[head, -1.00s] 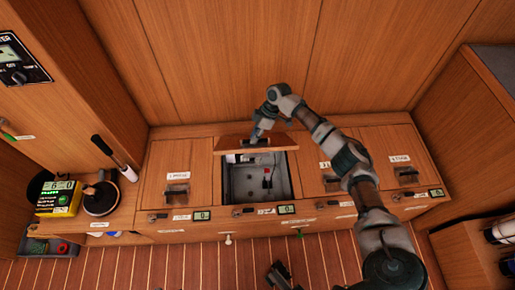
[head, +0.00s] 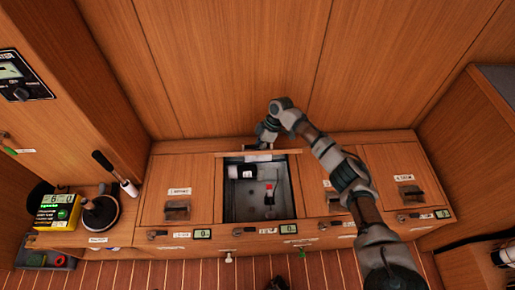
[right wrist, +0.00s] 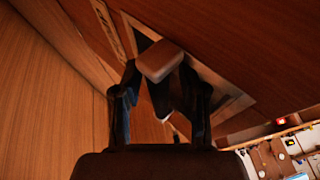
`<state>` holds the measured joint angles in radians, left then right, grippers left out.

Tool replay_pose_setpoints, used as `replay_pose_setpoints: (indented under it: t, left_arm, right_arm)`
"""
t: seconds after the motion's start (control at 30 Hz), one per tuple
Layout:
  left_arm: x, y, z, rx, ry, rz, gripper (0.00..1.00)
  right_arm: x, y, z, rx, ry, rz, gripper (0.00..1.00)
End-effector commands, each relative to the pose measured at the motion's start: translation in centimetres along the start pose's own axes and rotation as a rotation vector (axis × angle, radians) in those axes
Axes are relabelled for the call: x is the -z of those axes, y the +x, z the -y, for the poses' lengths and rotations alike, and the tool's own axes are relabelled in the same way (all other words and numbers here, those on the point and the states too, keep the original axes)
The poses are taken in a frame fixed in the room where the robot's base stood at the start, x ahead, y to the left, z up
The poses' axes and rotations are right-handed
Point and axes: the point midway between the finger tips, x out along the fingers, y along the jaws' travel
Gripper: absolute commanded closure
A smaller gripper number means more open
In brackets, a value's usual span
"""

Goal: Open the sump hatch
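The sump hatch lid (head: 257,153) stands nearly upright, seen almost edge-on at the back of its opening in the bench. The open well (head: 257,207) below shows a grey floor, a white cylinder (head: 262,172) and a small red-tipped part (head: 269,190). My right gripper (head: 265,143) is at the upper side of the lid. In the right wrist view its fingers (right wrist: 160,75) are on both sides of the block-like handle (right wrist: 160,60) in the lid's recess, and appear shut on it. A dark part, apparently my left gripper (head: 277,284), shows at the bottom edge; its fingers are unclear.
Closed hatches with latches flank the opening, one left (head: 178,192) and one right (head: 402,172). A wooden wall rises close behind the lid. Striped floor lies in front.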

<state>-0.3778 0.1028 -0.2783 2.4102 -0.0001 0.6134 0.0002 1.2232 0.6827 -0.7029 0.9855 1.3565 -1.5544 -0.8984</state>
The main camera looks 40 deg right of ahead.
Motion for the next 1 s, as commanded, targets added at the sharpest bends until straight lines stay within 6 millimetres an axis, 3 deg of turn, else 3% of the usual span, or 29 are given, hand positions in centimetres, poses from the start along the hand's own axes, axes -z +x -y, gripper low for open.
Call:
replay_pose_setpoints:
  t: [0.87, 1.0]
  left_arm:
    - [0.1, 0.2, -0.1, 0.0, -0.001, -0.001, 0.6]
    - [0.4, 0.1, -0.1, 0.0, -0.001, -0.003, 0.6]
  right_arm:
    - [0.5, -0.8, 0.3, -0.002, -0.007, -0.008, 0.59]
    - [0.5, -1.7, 0.2, -0.004, -0.007, -0.008, 0.59]
